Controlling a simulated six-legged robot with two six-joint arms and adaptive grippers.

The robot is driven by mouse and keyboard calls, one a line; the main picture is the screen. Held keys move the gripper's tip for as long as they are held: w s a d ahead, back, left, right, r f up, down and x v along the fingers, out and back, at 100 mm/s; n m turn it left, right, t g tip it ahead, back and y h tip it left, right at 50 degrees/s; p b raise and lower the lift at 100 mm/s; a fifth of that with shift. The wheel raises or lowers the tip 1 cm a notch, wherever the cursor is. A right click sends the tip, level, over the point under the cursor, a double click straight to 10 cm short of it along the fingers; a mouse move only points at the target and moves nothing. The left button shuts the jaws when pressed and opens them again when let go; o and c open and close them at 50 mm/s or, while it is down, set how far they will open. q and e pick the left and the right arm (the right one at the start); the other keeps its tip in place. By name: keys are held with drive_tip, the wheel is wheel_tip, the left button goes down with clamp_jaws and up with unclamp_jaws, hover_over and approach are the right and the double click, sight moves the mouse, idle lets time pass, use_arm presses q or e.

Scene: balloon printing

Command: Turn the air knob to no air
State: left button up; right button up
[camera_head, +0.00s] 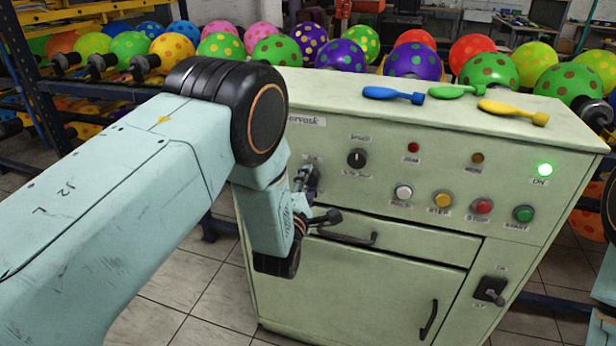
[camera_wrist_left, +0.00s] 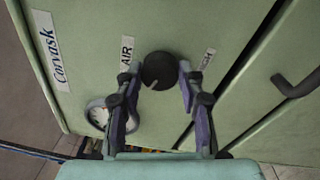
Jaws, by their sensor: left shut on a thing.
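The air knob (camera_wrist_left: 160,68) is a round dark knob on the pale green machine panel, below and right of a label reading AIR (camera_wrist_left: 127,52) in the left wrist view. A small light mark shows on its lower left edge. My left gripper (camera_wrist_left: 159,76) has one finger on each side of the knob and is shut on it. In the head view my left gripper (camera_head: 309,186) is at the left part of the panel and hides most of the knob. My right gripper is out of view.
A second black knob (camera_head: 357,158) sits close to the right of my left gripper. Several buttons (camera_head: 443,199) and a lower switch (camera_head: 490,291) are further right. A drawer handle (camera_head: 346,238) juts out below. Three uninflated balloons (camera_head: 393,95) lie on the machine top.

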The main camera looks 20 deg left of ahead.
use_arm(q)
drive_tip(key=n+p, duration=0.3)
drive_tip(key=n, duration=0.4)
drive_tip(key=shift+r+g+p, duration=0.1)
drive_tip(key=shift+g+p, duration=0.2)
drive_tip(key=shift+p, duration=0.1)
drive_tip(key=n+p, duration=0.2)
drive_tip(key=n, duration=0.3)
drive_tip(key=shift+n, duration=0.4)
drive_tip(key=o, duration=1.2)
drive_tip(key=shift+c, duration=0.2)
